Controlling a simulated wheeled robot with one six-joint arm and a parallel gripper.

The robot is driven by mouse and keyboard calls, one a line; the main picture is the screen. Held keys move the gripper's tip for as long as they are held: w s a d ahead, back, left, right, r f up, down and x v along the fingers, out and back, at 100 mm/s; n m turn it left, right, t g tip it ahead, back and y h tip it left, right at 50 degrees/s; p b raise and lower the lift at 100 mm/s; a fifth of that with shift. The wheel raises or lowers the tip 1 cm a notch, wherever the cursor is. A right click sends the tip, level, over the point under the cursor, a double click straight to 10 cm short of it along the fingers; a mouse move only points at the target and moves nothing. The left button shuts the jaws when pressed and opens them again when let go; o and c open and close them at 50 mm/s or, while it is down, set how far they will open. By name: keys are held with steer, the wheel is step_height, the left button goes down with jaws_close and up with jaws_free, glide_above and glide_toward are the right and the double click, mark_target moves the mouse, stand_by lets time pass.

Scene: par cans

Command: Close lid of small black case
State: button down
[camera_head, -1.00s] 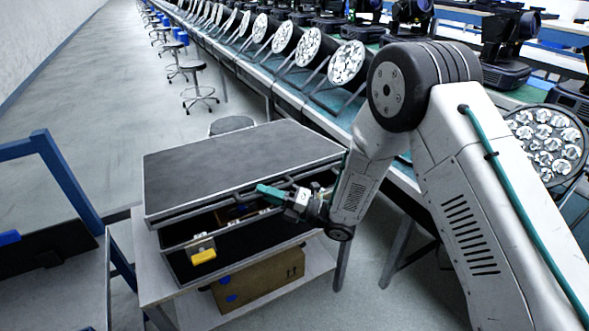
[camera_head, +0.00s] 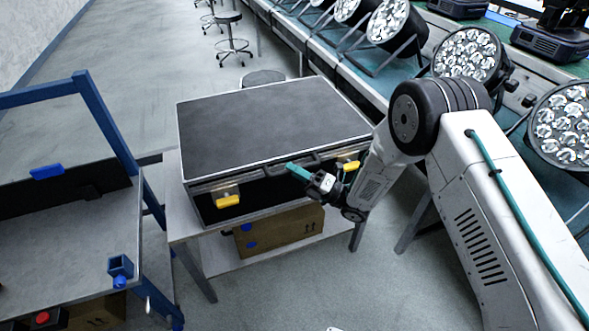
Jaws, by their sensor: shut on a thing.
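The small black case (camera_head: 265,199) sits on a grey table in the head view, with two yellow latches (camera_head: 228,201) on its front. Its flat dark lid (camera_head: 268,125) with pale metal edges lies down over the body, and no open gap into the inside shows. I cannot tell if the rim is fully seated. My gripper (camera_head: 299,171), with teal fingertips, is at the middle of the lid's front edge and is shut on it. The gripper hides part of the case front, including the area beside the right latch.
A cardboard box (camera_head: 282,231) is on the shelf below the case. A blue-framed cart (camera_head: 110,125) stands at the left. A long bench with par cans (camera_head: 466,55) runs behind and to the right. Stools (camera_head: 230,38) stand on the otherwise open floor at the back.

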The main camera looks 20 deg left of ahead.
steer(key=shift+d+f, duration=0.2)
steer(key=shift+f, duration=0.3)
steer(key=c, duration=1.4)
jaws_free()
steer(key=shift+w, duration=0.1)
steer(key=shift+o, duration=0.2)
steer(key=shift+a+r, duration=0.1)
steer(key=shift+a, duration=0.05)
steer(key=v, duration=0.7)
steer(key=shift+d, duration=0.4)
